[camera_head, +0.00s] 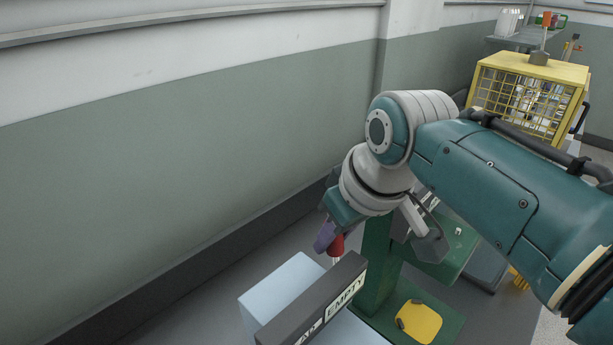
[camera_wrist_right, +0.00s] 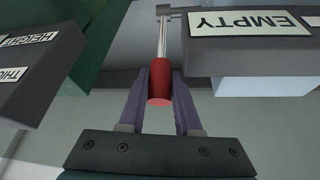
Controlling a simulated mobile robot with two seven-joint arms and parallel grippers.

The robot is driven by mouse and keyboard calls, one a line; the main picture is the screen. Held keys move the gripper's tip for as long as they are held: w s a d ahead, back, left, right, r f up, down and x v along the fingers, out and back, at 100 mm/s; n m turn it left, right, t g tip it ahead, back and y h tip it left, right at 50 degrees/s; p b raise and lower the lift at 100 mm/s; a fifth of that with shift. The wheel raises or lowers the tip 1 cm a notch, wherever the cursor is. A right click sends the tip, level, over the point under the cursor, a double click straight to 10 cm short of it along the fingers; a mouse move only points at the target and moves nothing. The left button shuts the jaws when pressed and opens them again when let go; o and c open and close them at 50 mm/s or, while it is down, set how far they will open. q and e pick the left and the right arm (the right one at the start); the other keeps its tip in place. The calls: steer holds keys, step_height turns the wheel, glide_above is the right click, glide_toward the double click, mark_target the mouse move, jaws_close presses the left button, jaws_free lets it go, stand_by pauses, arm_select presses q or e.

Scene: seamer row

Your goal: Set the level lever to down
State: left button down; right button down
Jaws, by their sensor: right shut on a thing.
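The level lever has a red grip (camera_head: 337,246) on a thin metal rod, beside a dark panel (camera_head: 312,306) with an "EMPTY" label. In the right wrist view the red grip (camera_wrist_right: 159,84) sits between the purple fingers of my right gripper (camera_wrist_right: 160,100). The rod runs from the grip to a small grey mount at the panel's end. My right gripper (camera_head: 328,241) is shut on the red grip in the head view too, and my arm reaches in from the right. My left gripper is not in view.
A green stand (camera_head: 376,265) with a yellow pad (camera_head: 419,322) is right of the panel. A light blue block (camera_head: 276,288) lies behind the panel. A yellow mesh cage (camera_head: 526,92) stands at the back right. A wall (camera_head: 180,150) runs along the left.

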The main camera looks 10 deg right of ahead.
steer(key=shift+s+d+r+t+y+p, duration=0.15)
steer(key=shift+s+d+t+y+p, duration=0.35)
steer(key=shift+p, duration=0.4)
steer(key=shift+a, duration=0.1)
steer(key=c, duration=0.6)
jaws_free()
steer(key=shift+s+r, duration=0.15)
steer(key=shift+r, duration=0.05)
steer(key=p+v, duration=0.2)
steer(key=v, duration=0.7)
steer(key=shift+r, duration=0.15)
steer(key=shift+s, duration=0.1)
